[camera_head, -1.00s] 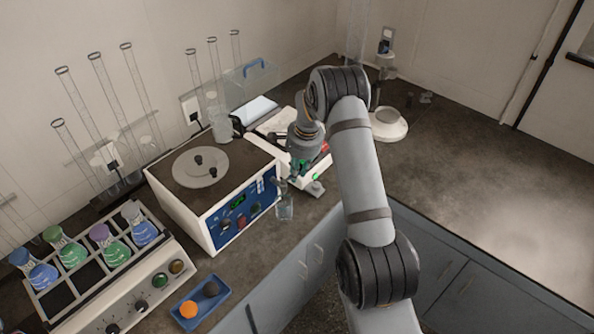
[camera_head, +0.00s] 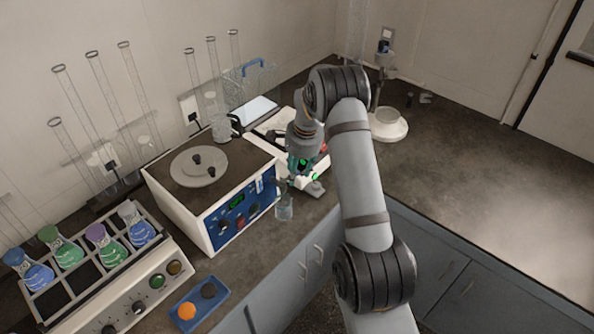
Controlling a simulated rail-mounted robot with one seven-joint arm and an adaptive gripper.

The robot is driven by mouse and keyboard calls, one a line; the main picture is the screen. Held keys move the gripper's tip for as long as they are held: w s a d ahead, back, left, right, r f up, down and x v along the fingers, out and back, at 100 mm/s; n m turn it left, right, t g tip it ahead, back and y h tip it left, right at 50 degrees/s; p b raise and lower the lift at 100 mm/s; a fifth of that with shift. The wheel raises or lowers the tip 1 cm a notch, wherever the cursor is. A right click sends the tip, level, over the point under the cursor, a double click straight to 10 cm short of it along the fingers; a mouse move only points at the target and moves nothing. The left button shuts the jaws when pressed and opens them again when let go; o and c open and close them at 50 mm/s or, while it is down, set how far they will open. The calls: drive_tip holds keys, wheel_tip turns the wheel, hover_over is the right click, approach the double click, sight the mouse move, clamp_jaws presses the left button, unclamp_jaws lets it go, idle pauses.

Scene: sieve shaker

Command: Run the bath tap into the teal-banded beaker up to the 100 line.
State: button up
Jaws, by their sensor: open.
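The bath (camera_head: 178,205) is a white box with a round lid and a blue front panel (camera_head: 240,212), left of centre. A small clear beaker (camera_head: 284,210) stands at its right front corner; I cannot make out its teal band, its lines or any water level. A small dark shape just above the beaker may be the tap, but it is too small to be sure. My gripper (camera_head: 291,183) is open and points down by that corner, just above the beaker. Its fingertips are hard to separate from the tap area, and I cannot tell whether they touch anything.
A white device (camera_head: 272,132) stands behind my gripper. Tall glass cylinders (camera_head: 124,85) line the wall. The right counter (camera_head: 470,180) is mostly clear.

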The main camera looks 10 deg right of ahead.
wheel_tip(320, 180, up, 12)
drive_tip(key=s+d, duration=0.1)
drive_tip(key=s, duration=0.1)
idle(0.4)
drive_tip(key=shift+f, duration=0.15)
idle(1.0)
